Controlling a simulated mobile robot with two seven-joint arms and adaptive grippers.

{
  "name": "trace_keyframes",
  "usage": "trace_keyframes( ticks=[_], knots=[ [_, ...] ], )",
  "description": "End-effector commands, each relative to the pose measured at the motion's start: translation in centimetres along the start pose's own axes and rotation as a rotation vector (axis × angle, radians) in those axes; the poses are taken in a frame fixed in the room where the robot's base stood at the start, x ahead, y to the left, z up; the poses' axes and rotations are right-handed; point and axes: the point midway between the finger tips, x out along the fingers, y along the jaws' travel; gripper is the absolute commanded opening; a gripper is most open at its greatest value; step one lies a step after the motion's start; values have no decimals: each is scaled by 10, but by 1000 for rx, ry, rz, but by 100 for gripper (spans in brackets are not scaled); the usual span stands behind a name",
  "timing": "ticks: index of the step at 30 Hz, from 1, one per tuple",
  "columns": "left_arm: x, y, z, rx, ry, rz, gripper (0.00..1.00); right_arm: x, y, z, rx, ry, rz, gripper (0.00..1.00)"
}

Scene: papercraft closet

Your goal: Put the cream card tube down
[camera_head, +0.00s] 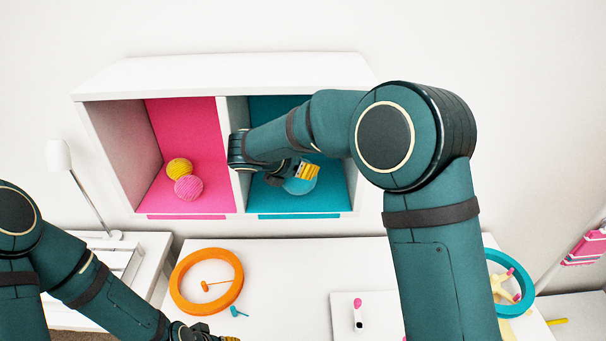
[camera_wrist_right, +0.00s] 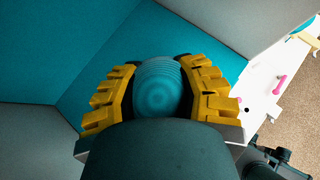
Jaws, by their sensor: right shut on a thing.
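I cannot make out a cream card tube in either view. My right gripper (camera_head: 307,171) reaches into the teal compartment (camera_head: 335,196) of the white wall shelf. In the right wrist view its yellow fingers (camera_wrist_right: 160,95) are shut on a ribbed teal ball (camera_wrist_right: 160,85). The ball also shows in the head view (camera_head: 299,187), low in that compartment; I cannot tell whether it touches the floor. My left gripper (camera_head: 215,337) is at the bottom edge of the head view, mostly cut off.
A yellow ball (camera_head: 179,169) and a pink ball (camera_head: 188,188) sit in the pink compartment (camera_head: 196,130), beyond a white divider. On the white table below are an orange ring (camera_head: 181,304), a teal ring (camera_head: 528,284) holding small pieces, and a white board (camera_head: 342,302).

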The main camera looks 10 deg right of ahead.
Motion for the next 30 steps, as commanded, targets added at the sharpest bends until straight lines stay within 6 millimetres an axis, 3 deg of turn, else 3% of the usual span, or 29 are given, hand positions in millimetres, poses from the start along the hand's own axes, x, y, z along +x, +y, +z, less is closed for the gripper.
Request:
trace_keyframes(
  ticks=[4,19,20,21,22,30],
  knots=[
    [1,0,0,0,0,0,39,13,0,-18,-2,1,0,13],
    [2,-1,0,0,0,0,39,21,3,-23,1,0,1,13],
    [1,0,0,0,0,0,39,20,3,-22,1,0,1,44],
    [1,0,0,0,0,0,39,20,3,-22,1,0,1,58],
    [1,0,0,0,0,0,39,20,3,-22,1,0,1,62],
    [1,0,0,0,0,0,39,20,3,-21,1,0,1,62]
  ],
)
